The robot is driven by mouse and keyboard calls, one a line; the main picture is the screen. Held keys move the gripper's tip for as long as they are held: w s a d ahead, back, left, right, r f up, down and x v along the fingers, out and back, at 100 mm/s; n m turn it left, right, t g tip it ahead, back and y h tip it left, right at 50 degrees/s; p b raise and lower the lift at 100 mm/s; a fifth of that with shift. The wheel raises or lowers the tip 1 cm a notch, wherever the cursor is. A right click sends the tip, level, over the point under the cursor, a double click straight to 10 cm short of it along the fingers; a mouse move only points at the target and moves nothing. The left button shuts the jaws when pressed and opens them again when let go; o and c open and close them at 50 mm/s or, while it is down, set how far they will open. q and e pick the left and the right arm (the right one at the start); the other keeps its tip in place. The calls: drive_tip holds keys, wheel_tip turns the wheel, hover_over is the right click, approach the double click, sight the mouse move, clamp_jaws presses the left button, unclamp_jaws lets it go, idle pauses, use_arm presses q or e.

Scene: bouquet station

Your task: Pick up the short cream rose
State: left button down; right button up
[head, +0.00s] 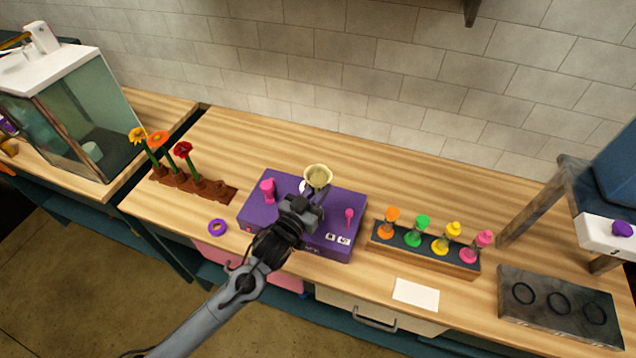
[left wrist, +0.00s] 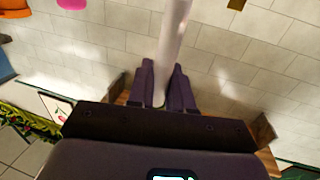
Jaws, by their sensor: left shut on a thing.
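My left gripper (head: 312,200) is over the purple box (head: 262,214), shut on a pale, slender stem-like thing. In the left wrist view this pale shaft (left wrist: 173,45) stands between the two dark fingers (left wrist: 164,88) and runs out of the top of the picture. In the head view a cream, cup-shaped thing (head: 318,175) shows just past the fingertips. It looks like the top of what I hold, but I cannot tell for sure that it is the short cream rose. Its lower part is hidden by the gripper. My right gripper is not in view.
A brown rack (head: 222,194) with yellow, orange and red flowers is at left. A purple ring (head: 217,227) lies near the box. A rack of coloured pieces (head: 462,268), a white card (head: 416,294) and a grey block (head: 560,309) are at right. The bench's back strip is clear.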

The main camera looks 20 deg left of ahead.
sight(318, 179)
use_arm(q)
drive_tip(key=shift+r, duration=0.9)
wheel_tip(318, 179, up, 2)
drive_tip(key=shift+r, duration=0.25)
drive_tip(key=s+d+r, duration=0.4)
drive_tip(key=d+r, duration=0.2)
drive_tip(key=d, duration=0.4)
wheel_tip(318, 179, up, 8)
drive_tip(key=p, duration=0.7)
drive_tip(key=shift+s+d+f+p, duration=0.2)
drive_tip(key=shift+d+p, duration=0.1)
drive_tip(key=shift+d, duration=0.1)
drive_tip(key=shift+r, duration=0.1)
